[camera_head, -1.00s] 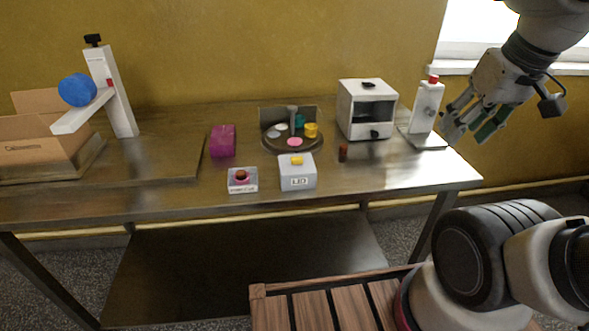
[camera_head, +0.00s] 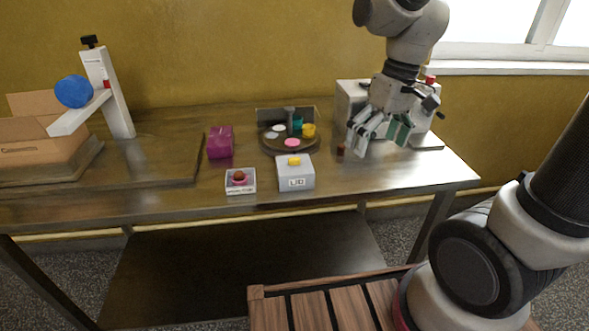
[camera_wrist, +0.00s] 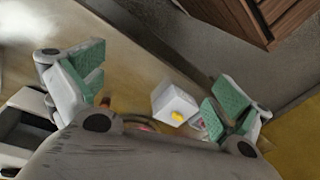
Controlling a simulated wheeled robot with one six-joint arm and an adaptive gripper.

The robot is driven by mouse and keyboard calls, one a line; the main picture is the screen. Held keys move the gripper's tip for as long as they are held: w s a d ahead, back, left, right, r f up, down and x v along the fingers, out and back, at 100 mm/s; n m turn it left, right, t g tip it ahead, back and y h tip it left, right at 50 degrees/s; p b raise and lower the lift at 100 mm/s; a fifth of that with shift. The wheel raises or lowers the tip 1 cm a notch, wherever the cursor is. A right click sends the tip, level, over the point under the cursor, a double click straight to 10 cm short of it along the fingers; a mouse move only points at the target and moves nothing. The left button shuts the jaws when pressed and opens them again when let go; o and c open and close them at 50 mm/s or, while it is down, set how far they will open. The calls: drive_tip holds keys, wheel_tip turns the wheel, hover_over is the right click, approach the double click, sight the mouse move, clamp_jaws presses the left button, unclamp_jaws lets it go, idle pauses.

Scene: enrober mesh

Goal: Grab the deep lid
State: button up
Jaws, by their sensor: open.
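A pale grey box-like lid (camera_head: 296,183) with a yellow knob on top and a label that seems to read "LID" stands near the front edge of the table. It also shows in the wrist view (camera_wrist: 171,97), between my fingers but well beyond them. My gripper (camera_head: 378,134) is open and empty above the right part of the table, to the right of the lid and apart from it. In the wrist view, its green-padded fingers (camera_wrist: 158,88) are spread wide. The wrist body hides part of the table there.
A small white tray (camera_head: 233,191) with a reddish ball is left of the lid. A round turntable (camera_head: 272,148) with coloured pieces stands behind it. A magenta box (camera_head: 220,142) is at left. A small brown-red cylinder (camera_head: 340,150) and a white cabinet (camera_head: 347,100) are near my gripper.

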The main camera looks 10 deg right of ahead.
sight(292, 165)
drive_tip(key=w+a+f+n, duration=0.2)
drive_tip(key=a, duration=0.1)
drive_tip(key=w+a+f+n+y, duration=0.1)
drive_tip(key=w+a+f+n, duration=0.1)
drive_tip(key=a, duration=0.2)
drive_tip(key=w+a+f+n+g, duration=0.1)
drive_tip(key=w+a+f+n, duration=0.1)
drive_tip(key=a, duration=0.1)
drive_tip(key=shift+a+f+y, duration=0.15)
drive_tip(key=shift+a+y, duration=0.05)
drive_tip(key=shift+y, duration=0.1)
drive_tip(key=w+a+n, duration=0.2)
drive_tip(key=n, duration=0.1)
drive_tip(key=w+a+n+t+y, duration=0.1)
drive_tip(key=n, duration=0.1)
drive_tip(key=shift+w+a+r, duration=0.35)
drive_tip(key=shift+w, duration=0.05)
drive_tip(key=shift+w+a+n, duration=0.1)
drive_tip(key=shift+w+n, duration=0.05)
drive_tip(key=shift+n, duration=0.95)
drive_tip(key=shift+a+f, duration=0.1)
drive_tip(key=shift+f, duration=0.25)
drive_tip(key=x, duration=0.7)
drive_tip(key=c, duration=0.9)
